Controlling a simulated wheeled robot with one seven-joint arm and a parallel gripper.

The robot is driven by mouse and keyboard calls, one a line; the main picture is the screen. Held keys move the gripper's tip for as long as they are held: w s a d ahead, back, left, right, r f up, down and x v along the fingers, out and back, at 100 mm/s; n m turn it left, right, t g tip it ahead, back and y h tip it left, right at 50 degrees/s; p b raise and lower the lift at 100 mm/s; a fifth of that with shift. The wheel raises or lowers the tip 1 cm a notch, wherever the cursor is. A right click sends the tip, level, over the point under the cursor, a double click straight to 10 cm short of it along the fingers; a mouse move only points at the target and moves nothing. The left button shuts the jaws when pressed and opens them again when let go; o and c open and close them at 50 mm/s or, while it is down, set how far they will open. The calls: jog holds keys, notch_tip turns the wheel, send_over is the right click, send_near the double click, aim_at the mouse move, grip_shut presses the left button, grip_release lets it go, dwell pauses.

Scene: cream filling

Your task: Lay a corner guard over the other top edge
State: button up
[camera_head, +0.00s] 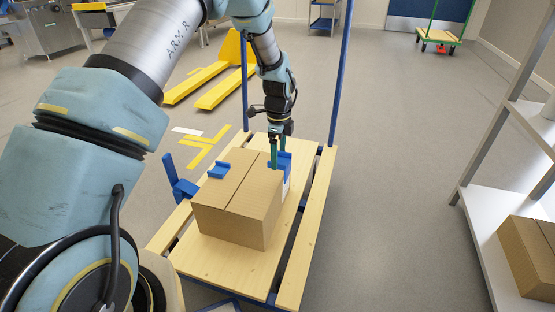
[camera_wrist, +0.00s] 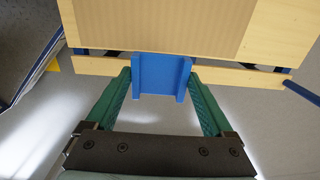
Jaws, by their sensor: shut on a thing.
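A closed cardboard box (camera_head: 238,200) sits on a wooden-slatted cart (camera_head: 215,262). One blue corner guard (camera_head: 219,170) lies on the box's left top edge. My gripper (camera_head: 275,165), with green fingers, points down at the box's right top edge. It is shut on a second blue corner guard (camera_head: 285,160), partly hidden behind a finger in the head view. In the wrist view this guard (camera_wrist: 161,75) sits between the two fingertips, right beside the box (camera_wrist: 160,25). I cannot tell whether it rests on the edge.
Blue posts (camera_head: 340,75) rise from the cart's far end, and a blue bracket (camera_head: 181,188) stands at its left. A shelf rack (camera_head: 475,215) with another box (camera_head: 530,255) is at the right. The floor between is clear. A yellow pallet jack (camera_head: 215,80) stands behind.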

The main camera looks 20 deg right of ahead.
aim_at(272, 183)
jog(key=shift+w+a+f+b, duration=0.1)
jog(key=shift+f+b, duration=1.1)
jog(key=shift+f, duration=0.35)
jog(key=shift+w+a+f+b, duration=0.1)
jog(key=shift+a+f+b, duration=0.05)
jog(key=shift+f+b, duration=1.2)
jog(key=shift+w+a+f+b, duration=0.1)
jog(key=shift+f+b, duration=0.9)
jog(key=shift+f, duration=0.7)
jog(key=shift+w+a, duration=0.2)
jog(key=shift+w+a+f+p, duration=0.1)
jog(key=shift+a+f+p, duration=0.05)
jog(key=shift+p, duration=0.15)
jog(key=shift+w+a+f, duration=0.2)
jog(key=shift+w+a, duration=0.05)
jog(key=o, duration=1.1)
